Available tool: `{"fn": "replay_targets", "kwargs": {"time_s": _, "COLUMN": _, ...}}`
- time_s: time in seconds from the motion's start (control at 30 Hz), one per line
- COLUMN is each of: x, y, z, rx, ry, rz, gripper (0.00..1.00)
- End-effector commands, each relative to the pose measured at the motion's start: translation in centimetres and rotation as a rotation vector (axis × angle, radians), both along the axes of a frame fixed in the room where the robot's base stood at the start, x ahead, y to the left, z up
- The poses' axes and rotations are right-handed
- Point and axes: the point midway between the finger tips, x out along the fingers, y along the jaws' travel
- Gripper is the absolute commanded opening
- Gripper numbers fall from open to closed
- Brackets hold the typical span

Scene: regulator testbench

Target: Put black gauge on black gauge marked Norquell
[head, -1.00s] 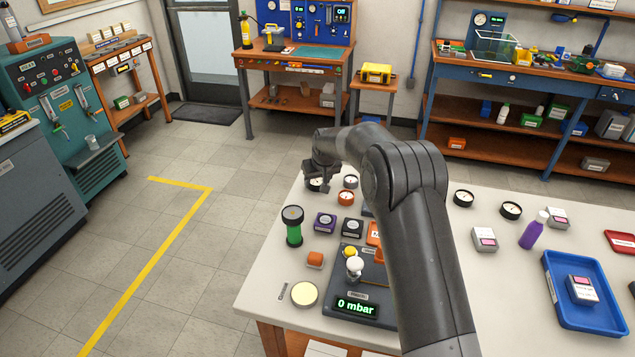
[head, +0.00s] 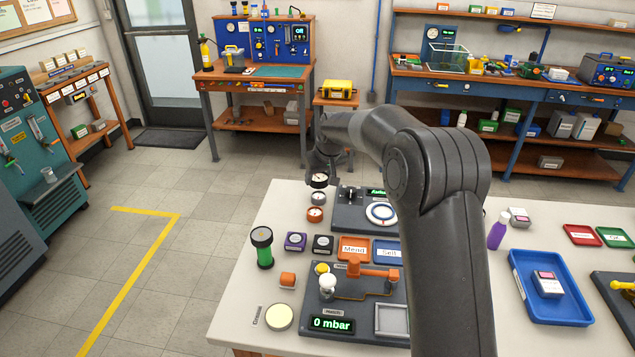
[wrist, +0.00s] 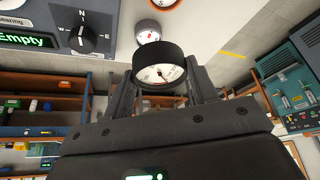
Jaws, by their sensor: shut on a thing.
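My gripper (head: 325,164) is shut on a black gauge (head: 319,180) with a white dial, at the far left part of the white table. The wrist view shows this gauge (wrist: 160,72) between the fingers (wrist: 162,90), dial towards the camera. In the head view I cannot tell its height above the table. A grey gauge (head: 318,198) and an orange gauge (head: 316,214) lie just in front of it. No Norquell marking is readable in either view.
A panel with a knob and white ring (head: 382,214) is right of the gauges. Purple (head: 295,241) and black (head: 322,244) square units, a green cylinder (head: 262,249), and orange Mend (head: 354,248) and blue Sell (head: 388,252) trays stand nearer. A blue tray (head: 520,292) is at right.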

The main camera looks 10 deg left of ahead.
Motion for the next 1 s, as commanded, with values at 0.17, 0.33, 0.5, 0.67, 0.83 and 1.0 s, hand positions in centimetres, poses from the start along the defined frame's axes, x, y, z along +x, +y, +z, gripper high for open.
{"fn": "replay_targets", "kwargs": {"time_s": 0.17, "x": 0.0, "y": -0.9, "z": 0.4, "rx": 0.0, "ry": 0.0, "rz": -0.003, "gripper": 0.28}}
{"fn": "replay_targets", "kwargs": {"time_s": 0.33, "x": 0.8, "y": -4.0, "z": 0.6, "rx": -0.003, "ry": -0.001, "rz": -0.058, "gripper": 0.28}}
{"fn": "replay_targets", "kwargs": {"time_s": 0.5, "x": 2.1, "y": -11.9, "z": 1.1, "rx": -0.006, "ry": 0.001, "rz": -0.198, "gripper": 0.28}}
{"fn": "replay_targets", "kwargs": {"time_s": 0.67, "x": 2.5, "y": -20.7, "z": 1.7, "rx": -0.007, "ry": 0.001, "rz": -0.356, "gripper": 0.28}}
{"fn": "replay_targets", "kwargs": {"time_s": 0.83, "x": 1.7, "y": -30.0, "z": 2.3, "rx": -0.005, "ry": 0.001, "rz": -0.522, "gripper": 0.28}}
{"fn": "replay_targets", "kwargs": {"time_s": 1.0, "x": 0.2, "y": -37.6, "z": 2.8, "rx": -0.003, "ry": 0.0, "rz": -0.665, "gripper": 0.28}}
